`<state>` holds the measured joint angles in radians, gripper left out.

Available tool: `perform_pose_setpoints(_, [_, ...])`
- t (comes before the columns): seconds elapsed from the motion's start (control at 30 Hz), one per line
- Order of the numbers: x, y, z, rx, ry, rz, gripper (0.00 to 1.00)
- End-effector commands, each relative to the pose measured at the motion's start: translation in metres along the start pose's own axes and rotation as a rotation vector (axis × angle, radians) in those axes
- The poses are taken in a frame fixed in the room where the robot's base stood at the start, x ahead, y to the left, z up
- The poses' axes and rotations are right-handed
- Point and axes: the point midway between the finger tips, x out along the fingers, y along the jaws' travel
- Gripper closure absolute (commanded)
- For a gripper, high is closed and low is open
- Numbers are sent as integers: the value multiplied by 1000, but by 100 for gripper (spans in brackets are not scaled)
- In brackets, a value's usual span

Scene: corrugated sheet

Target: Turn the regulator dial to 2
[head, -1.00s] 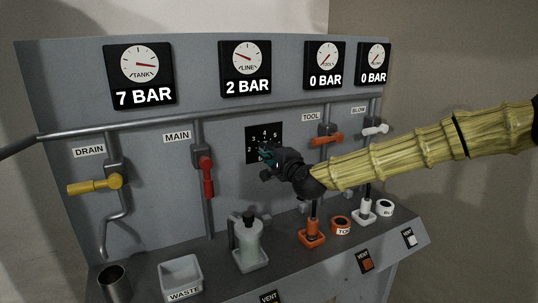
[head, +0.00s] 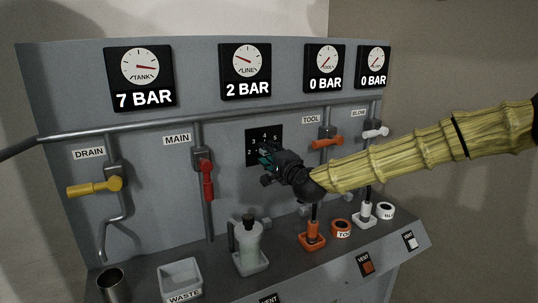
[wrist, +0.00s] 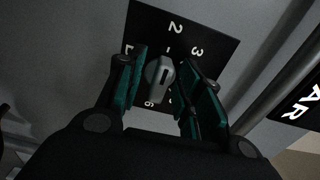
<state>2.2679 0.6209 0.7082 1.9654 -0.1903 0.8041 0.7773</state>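The regulator dial shows in the wrist view as a grey knob (wrist: 160,80) with a dark pointer mark, on a black numbered plate (wrist: 150,22). The mark points roughly toward the 2. My gripper (wrist: 163,85) has its teal-padded fingers on either side of the knob, with gaps visible, so it is open around it. In the head view my gripper (head: 265,157) is in front of the black plate (head: 274,134) and hides the knob. The LINE gauge (head: 246,60) reads 2 BAR.
The TANK gauge (head: 140,66) reads 7 BAR; two right gauges read 0 BAR. A red MAIN lever (head: 207,178) is left of my gripper, an orange TOOL lever (head: 327,142) to its right. A bottle (head: 248,243) and waste bin (head: 180,276) stand below on the shelf.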

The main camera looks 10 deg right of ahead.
Motion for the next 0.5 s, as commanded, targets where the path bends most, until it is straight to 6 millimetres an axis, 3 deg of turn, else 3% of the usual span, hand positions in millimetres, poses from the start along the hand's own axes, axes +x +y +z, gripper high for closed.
perform_pose_setpoints(0.27, [-5,-1,-1,1,1,-1,64])
perform_pose_setpoints(0.5, [-40,-1,-1,2,1,-2,64])
